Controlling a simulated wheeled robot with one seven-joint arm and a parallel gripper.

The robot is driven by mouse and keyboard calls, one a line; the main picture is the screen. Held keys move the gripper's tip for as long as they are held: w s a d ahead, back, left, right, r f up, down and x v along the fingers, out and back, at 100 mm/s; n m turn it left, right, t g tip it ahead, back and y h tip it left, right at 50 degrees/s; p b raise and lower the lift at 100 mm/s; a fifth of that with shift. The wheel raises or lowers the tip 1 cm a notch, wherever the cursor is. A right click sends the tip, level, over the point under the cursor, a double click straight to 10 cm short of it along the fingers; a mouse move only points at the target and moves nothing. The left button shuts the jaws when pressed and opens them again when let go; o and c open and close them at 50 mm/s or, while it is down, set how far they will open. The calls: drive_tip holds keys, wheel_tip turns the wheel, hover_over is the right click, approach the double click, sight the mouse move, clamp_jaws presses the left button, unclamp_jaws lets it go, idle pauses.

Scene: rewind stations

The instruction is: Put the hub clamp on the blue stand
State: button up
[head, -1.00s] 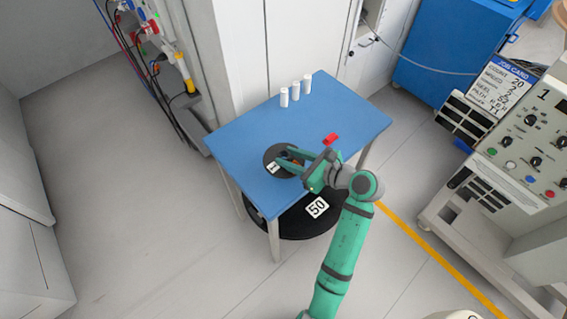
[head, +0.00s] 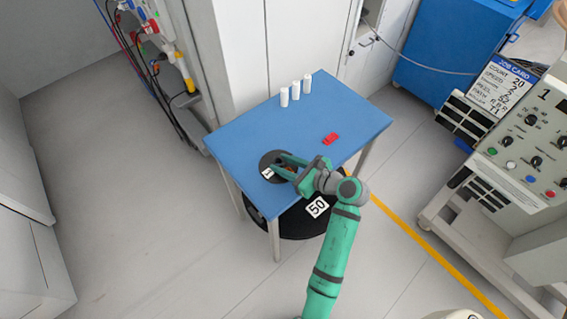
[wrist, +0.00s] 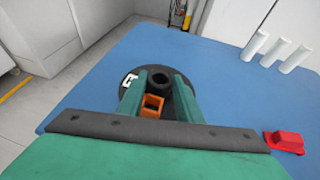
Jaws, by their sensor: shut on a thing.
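The hub clamp, as I take it, is a round black disc (head: 267,163) with a white tag and a raised black collar; it also shows in the wrist view (wrist: 160,82). My gripper (head: 279,166) is shut on that collar, one green finger on each side, as the wrist view shows (wrist: 160,88). An orange block with a square opening (wrist: 152,105) sits between the fingers; I cannot tell if it belongs to the clamp. The blue stand (head: 235,135) is a blue-topped table. The disc is over its front left part. I cannot tell whether it touches the top.
A red block (head: 330,138) lies right of my gripper on the stand. Several white cylinders (head: 296,92) stand along the back edge. A black reel tagged 50 (head: 295,227) is below the stand. The stand's middle and left are bare.

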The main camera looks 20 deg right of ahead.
drive_tip(key=o, duration=1.3)
